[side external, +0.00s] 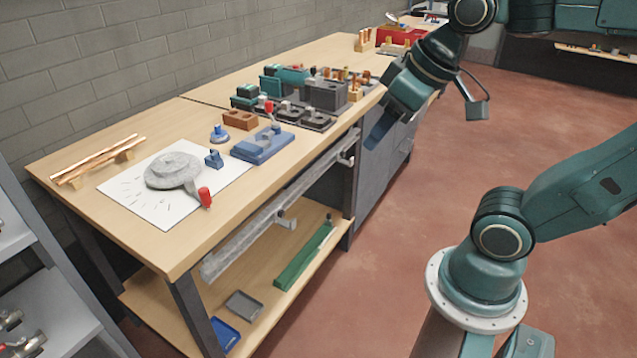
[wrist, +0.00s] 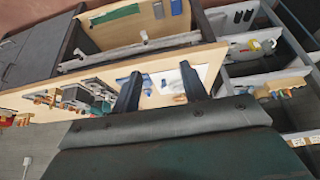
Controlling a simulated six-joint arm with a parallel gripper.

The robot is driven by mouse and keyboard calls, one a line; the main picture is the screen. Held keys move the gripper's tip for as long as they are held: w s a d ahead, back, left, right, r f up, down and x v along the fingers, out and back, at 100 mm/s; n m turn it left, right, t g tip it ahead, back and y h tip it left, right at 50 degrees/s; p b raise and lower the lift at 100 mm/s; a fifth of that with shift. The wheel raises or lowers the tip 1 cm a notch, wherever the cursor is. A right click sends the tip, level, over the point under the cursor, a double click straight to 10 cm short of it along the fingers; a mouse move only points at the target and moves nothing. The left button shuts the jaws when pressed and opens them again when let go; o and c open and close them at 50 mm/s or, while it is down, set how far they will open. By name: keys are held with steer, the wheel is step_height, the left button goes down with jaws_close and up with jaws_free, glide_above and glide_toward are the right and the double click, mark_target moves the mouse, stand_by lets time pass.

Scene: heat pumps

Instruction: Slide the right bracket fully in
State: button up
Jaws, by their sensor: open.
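A long grey rail (side external: 262,222) runs along the front edge of the workbench, below its top. A small light bracket, the right one in the side view (side external: 346,159), sticks out from the rail near its right end. A second bracket (side external: 287,222) sits further left on the rail. In the wrist view the rail (wrist: 130,49) lies beyond my fingers, with a bracket (wrist: 144,37) on it. My gripper (side external: 378,130) is open and empty, above and to the right of the right bracket, apart from it. Its two spread fingers show in the wrist view (wrist: 160,71).
The workbench top (side external: 110,222) carries a blue fixture (side external: 262,146), a dark parts tray (side external: 308,118), a white sheet (side external: 150,208) with a grey part, and copper pipes (side external: 100,160). A lower shelf (side external: 225,290) holds small trays. Open floor (side external: 400,220) lies before the bench.

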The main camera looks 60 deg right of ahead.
steer(key=w+d+f, duration=0.2)
steer(key=w+d, duration=1.3)
steer(key=w, duration=0.3)
glide_above(353, 159)
steer(key=s, duration=0.6)
step_height(353, 159, down, 25)
steer(key=shift+w+g, duration=0.25)
steer(key=shift+g, duration=0.15)
steer(key=shift+x, duration=6.85)
steer(key=shift+a, duration=0.1)
